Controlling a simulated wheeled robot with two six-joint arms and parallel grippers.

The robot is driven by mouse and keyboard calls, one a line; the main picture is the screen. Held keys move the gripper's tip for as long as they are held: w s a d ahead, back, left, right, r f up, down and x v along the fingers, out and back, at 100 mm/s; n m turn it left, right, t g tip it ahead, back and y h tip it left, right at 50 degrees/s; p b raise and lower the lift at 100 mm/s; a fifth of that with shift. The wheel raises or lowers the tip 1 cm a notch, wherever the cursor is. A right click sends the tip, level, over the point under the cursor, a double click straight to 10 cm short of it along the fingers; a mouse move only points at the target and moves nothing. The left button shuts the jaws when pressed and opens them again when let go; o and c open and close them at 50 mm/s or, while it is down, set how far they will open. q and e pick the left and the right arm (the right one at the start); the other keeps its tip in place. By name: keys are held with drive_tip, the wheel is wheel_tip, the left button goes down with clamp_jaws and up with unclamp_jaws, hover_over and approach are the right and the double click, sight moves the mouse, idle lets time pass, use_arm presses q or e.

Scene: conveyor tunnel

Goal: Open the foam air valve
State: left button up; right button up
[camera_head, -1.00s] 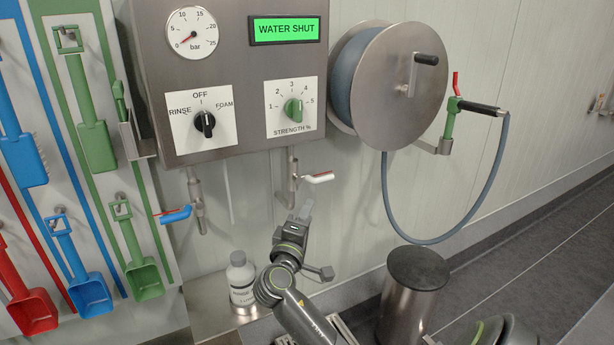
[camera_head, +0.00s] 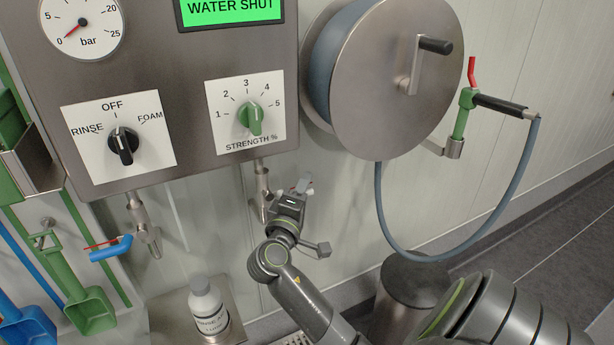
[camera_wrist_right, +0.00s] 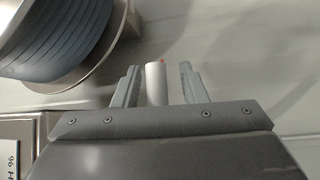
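The foam air valve is on the right-hand pipe (camera_head: 262,188) below the control panel. In the head view its white lever is mostly hidden behind my right gripper (camera_head: 302,186). In the right wrist view the white lever (camera_wrist_right: 155,84), with a bit of red at its end, stands between the two fingers of my right gripper (camera_wrist_right: 158,84). There are gaps on both sides, so the gripper is open around the lever. My left gripper is in no view.
The control panel (camera_head: 190,90) reads WATER SHUT; its black selector (camera_head: 123,145) is near OFF. A blue-handled valve (camera_head: 111,248) is at left. A white bottle (camera_head: 207,308) stands below. The hose reel (camera_head: 392,80) is at right, with its hose hanging in a loop.

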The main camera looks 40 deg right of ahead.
drive_tip(key=shift+d, duration=0.2)
drive_tip(key=shift+a+r, duration=0.15)
drive_tip(key=shift+c, duration=0.5)
clamp_jaws()
drive_tip(key=w+a+f+m+y+p, duration=0.2)
drive_tip(key=a+f+m+y+p, duration=0.5)
drive_tip(key=y+p, duration=0.6)
drive_tip(key=shift+w+f+m+g+p, duration=0.15)
drive_tip(key=shift+f+m+g+p, duration=0.35)
drive_tip(key=shift+m+p, duration=1.45)
drive_tip(key=shift+a+f+n+p, duration=0.1)
drive_tip(key=shift+a+n+p, duration=0.05)
drive_tip(key=shift+n+p, duration=0.5)
